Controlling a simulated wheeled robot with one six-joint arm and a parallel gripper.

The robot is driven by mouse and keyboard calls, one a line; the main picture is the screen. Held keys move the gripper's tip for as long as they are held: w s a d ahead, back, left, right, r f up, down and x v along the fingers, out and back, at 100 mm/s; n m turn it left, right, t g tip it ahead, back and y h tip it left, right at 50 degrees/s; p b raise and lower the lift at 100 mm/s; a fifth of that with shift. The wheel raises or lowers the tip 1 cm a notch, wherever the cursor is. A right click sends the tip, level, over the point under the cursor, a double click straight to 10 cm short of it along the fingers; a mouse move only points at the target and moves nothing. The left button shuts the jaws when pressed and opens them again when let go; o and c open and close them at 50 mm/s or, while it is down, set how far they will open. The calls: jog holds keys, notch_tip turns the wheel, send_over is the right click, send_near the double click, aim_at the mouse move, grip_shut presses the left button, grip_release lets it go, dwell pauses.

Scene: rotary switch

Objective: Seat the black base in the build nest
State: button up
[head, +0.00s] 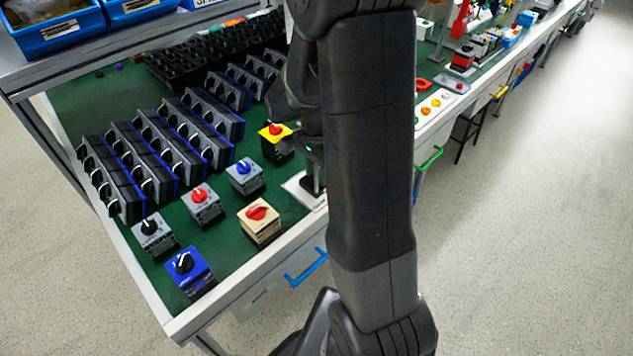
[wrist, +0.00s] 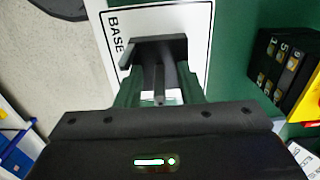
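A white plate (wrist: 196,22) printed "BASE" lies on the green bench in the wrist view. It also shows near the bench's front edge in the head view (head: 297,187), partly hidden by my arm. A black part (wrist: 158,47) with a bar-like edge and a thin rod is in front of the plate. I cannot tell whether it is the black base, a nest wall or part of my gripper. My gripper (head: 313,165) is over the plate, pointing down.
A yellow-topped switch (head: 275,131) with a red knob stands close left of my gripper. Its black side shows in the wrist view (wrist: 283,72). A beige switch (head: 259,219) and several others stand nearer the front. Rows of black modules (head: 165,143) fill the left.

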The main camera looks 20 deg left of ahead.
grip_shut()
